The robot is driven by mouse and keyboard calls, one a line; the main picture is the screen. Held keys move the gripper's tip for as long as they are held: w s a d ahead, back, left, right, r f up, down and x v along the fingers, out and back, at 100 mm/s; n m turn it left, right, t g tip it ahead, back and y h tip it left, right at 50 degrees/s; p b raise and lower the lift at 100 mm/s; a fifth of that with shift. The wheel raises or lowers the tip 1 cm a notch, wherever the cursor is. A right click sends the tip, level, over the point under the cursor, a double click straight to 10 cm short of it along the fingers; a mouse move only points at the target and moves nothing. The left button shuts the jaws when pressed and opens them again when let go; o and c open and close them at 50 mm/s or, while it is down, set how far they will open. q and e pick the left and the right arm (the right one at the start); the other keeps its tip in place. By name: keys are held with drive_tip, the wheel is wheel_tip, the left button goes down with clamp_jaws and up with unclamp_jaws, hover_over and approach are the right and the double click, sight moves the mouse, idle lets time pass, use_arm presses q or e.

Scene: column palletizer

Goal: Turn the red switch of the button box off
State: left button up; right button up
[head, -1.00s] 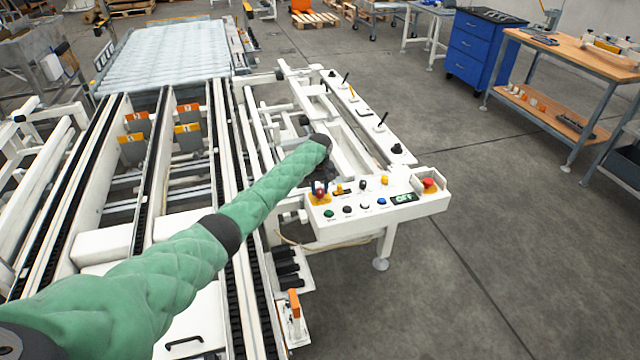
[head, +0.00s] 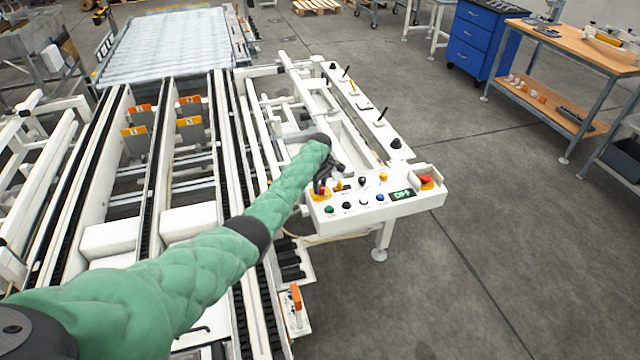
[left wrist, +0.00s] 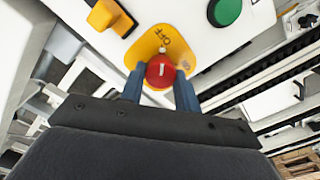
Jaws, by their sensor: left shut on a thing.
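The white button box (head: 408,207) stands at the right end of the machine's side rail. Its red switch (left wrist: 160,72) sits on a yellow plate (left wrist: 150,46) with "OFF" lettering, seen in the left wrist view. My left gripper (left wrist: 160,88) has its two blue fingers on either side of the red switch, shut on it. In the head view my left gripper (head: 321,186) is over the left end of the box and partly hides the switch. The white mark on the red knob points roughly up and down in the wrist view. My right gripper is out of view.
A green button (left wrist: 224,10) and an orange-yellow switch (left wrist: 108,16) are close to the gripper. Several other buttons, a small display (head: 402,194) and a red mushroom button (head: 426,181) share the box.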

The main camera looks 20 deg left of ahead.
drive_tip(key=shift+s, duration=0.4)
use_arm(q)
drive_tip(key=shift+n, duration=0.3)
drive_tip(key=o, duration=1)
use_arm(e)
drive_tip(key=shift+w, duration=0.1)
use_arm(q)
drive_tip(key=shift+r, duration=0.1)
drive_tip(key=shift+r, duration=0.2)
wheel_tip(320, 180, up, 6)
drive_tip(key=shift+f+b, duration=0.15)
drive_tip(key=shift+b, duration=0.9)
drive_tip(key=shift+r, duration=0.8)
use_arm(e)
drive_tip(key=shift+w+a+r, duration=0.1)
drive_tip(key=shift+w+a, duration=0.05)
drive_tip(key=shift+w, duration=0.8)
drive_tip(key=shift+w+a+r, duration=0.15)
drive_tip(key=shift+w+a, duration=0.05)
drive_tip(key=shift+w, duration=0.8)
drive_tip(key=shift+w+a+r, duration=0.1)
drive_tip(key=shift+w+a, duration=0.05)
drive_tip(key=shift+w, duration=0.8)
